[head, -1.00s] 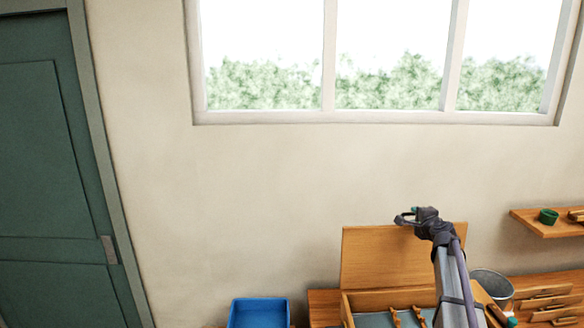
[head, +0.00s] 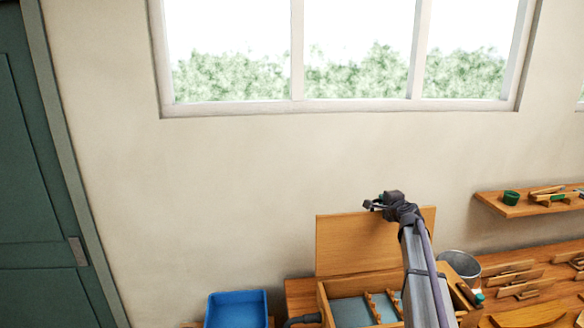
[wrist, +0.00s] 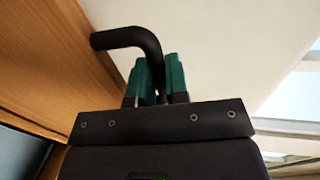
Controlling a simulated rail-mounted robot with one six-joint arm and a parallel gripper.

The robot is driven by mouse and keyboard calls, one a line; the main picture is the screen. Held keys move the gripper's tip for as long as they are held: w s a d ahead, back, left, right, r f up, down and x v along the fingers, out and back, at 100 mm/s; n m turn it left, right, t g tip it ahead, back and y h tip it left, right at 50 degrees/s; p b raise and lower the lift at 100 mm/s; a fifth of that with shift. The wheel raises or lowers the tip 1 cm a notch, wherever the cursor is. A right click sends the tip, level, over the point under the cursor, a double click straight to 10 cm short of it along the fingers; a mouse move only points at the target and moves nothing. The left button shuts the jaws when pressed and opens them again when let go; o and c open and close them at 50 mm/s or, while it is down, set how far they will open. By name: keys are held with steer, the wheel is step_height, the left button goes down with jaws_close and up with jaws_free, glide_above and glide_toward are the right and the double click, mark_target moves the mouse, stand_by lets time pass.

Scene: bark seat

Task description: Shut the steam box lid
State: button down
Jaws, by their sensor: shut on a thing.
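The steam box (head: 322,300) is wooden and stands on the bench below the window. Its lid (head: 345,245) stands open, near upright, at the back of the box. My gripper (head: 374,204) is at the lid's top edge in the head view. In the wrist view my gripper (wrist: 159,72) has green finger pads, shut on a bent black handle (wrist: 125,37). The handle joins the wooden lid face (wrist: 50,60) on the left. The handle's end between the pads is partly hidden. My arm covers part of the lid's right side and the box.
A blue tray (head: 236,309) stands left of the box. A metal bucket (head: 460,265) and several wooden pieces lie to the right on the bench (head: 545,250). A wall shelf (head: 515,210) holds a green cup (head: 511,197). Inside the box are wooden racks (head: 372,306).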

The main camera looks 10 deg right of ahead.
steer(key=shift+s+r, duration=0.1)
steer(key=shift+s, duration=0.6)
steer(key=s+f+b, duration=0.2)
steer(key=s+f, duration=0.1)
steer(key=s, duration=0.7)
steer(key=s+f+b, duration=0.2)
steer(key=s+b, duration=0.1)
steer(key=s, duration=0.7)
steer(key=s+f+b, duration=0.6)
steer(key=f+b, duration=0.5)
steer(key=s+d+f+b, duration=0.1)
steer(key=s+f+b, duration=0.5)
steer(key=f+b, duration=0.5)
steer(key=shift+f, duration=0.2)
steer(key=c, duration=1.2)
jaws_free()
